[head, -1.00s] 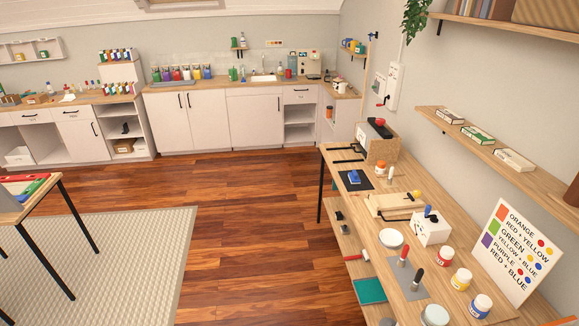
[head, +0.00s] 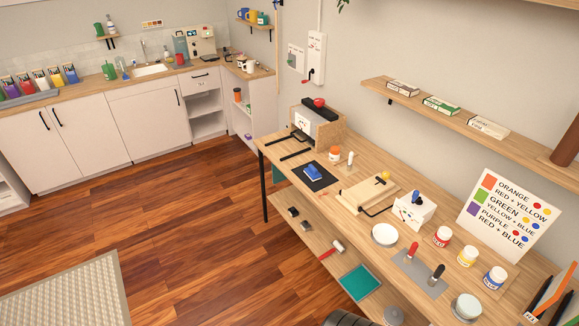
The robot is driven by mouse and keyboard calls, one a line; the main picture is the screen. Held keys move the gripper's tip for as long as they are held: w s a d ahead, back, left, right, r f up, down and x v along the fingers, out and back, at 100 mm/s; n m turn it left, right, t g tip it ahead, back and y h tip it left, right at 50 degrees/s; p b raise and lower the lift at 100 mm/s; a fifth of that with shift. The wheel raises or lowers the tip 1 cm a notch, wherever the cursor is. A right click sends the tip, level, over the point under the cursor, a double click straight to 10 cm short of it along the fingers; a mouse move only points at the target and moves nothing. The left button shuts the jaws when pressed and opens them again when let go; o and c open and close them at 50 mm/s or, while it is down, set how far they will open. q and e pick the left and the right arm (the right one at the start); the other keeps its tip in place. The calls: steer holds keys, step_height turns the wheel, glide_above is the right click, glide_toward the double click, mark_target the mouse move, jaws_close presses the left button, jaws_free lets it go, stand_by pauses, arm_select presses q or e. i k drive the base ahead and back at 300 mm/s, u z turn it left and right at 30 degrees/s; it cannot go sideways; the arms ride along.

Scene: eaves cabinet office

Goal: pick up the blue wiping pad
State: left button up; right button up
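A small blue block-like thing (head: 312,172), which looks like the blue wiping pad, lies on a dark mat (head: 323,182) near the left edge of the wooden workbench (head: 285,145). Its fine shape is too small to tell. Neither of my grippers can be made out in the head view, and nothing covers the pad.
Near the pad stand an orange-lidded jar (head: 335,154), a wooden board (head: 362,188) and a boxy machine (head: 318,124). A lower shelf (head: 300,212) runs underneath. Floor (head: 190,230) left of the bench is clear.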

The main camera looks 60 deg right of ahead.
mark_target(311, 171)
steer(key=z, duration=0.4)
steer(key=i, duration=1.1)
steer(key=z, duration=0.85)
